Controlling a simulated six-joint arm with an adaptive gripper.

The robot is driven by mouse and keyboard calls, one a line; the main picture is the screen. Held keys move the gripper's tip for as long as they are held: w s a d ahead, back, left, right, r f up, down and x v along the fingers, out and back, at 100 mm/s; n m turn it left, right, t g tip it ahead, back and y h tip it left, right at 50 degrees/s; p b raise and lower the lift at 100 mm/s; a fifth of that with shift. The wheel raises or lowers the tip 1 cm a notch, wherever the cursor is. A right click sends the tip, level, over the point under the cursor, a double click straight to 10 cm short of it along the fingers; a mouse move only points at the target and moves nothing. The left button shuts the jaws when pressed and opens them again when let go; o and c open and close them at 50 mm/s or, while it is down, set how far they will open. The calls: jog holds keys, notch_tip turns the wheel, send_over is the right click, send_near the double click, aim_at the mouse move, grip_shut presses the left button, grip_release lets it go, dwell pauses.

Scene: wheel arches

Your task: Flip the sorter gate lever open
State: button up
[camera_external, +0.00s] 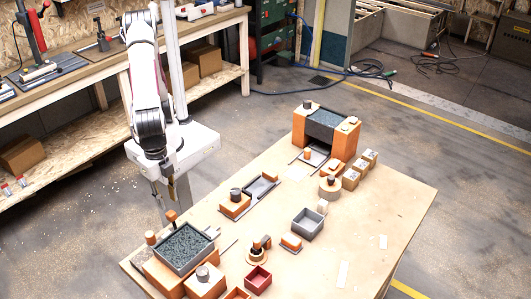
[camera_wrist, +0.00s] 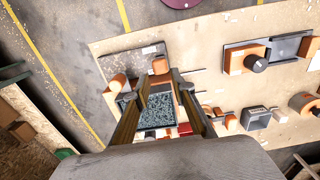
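I cannot tell for certain which part is the sorter gate lever. A dark stick with an orange block on its end (camera_external: 172,216) stands behind the grey bin of dark granules (camera_external: 188,256) at the table's left end. In the wrist view an orange block (camera_wrist: 160,65) shows just beyond my fingertips, and the granules (camera_wrist: 158,110) show between the fingers. My gripper (camera_external: 172,197) hangs pointing down above the stick. In the wrist view my gripper (camera_wrist: 160,73) has its fingers apart with nothing held. Contact with the orange block cannot be told.
An orange cylinder (camera_external: 150,238) stands left of the bin, and an orange block with a grey knob (camera_external: 204,285) stands in front. A grey open box (camera_external: 307,224) and a red box (camera_external: 258,279) stand farther right. The table's front right (camera_external: 385,215) is mostly clear.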

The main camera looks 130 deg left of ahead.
aim_at(174, 225)
jog(key=shift+f, duration=6)
grip_shut()
